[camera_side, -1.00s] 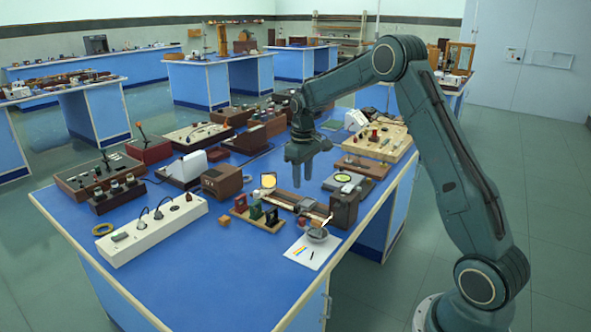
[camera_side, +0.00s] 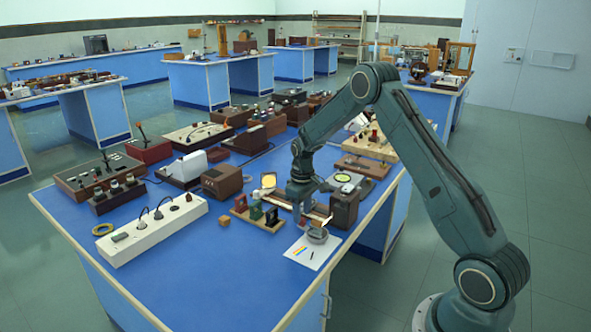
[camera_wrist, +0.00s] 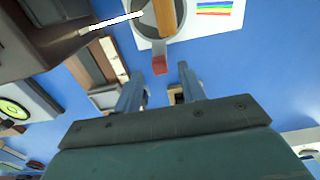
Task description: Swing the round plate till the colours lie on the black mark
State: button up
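The round plate (camera_side: 317,238) is a grey disc on a white sheet (camera_side: 302,262) at the bench's front corner. The black mark (camera_side: 312,256) is a short dark line just right of the colours. My gripper (camera_wrist: 160,72) is open, its fingertips either side of the red tip in the picture; I cannot tell whether they touch it.
A white beam (camera_wrist: 117,21) reaches the plate from a dark housing. A dark brown box (camera_side: 344,209) stands right of my gripper. A wooden stand with coloured holders (camera_side: 256,212) is left of it. Blue bench top is clear at the front left.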

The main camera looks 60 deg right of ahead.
jog(key=shift+f, duration=0.85)
grip_shut()
jog(key=shift+a+n, duration=0.2)
jog(key=shift+n, duration=0.2)
jog(key=shift+w+a+r+n, duration=0.1)
jog(key=shift+a+n, duration=0.45)
jog(key=shift+n, duration=0.45)
jog(key=shift+a+n, duration=0.75)
jog(key=shift+n, duration=0.65)
jog(key=shift+s+a, duration=0.1)
jog(key=shift+s, duration=0.1)
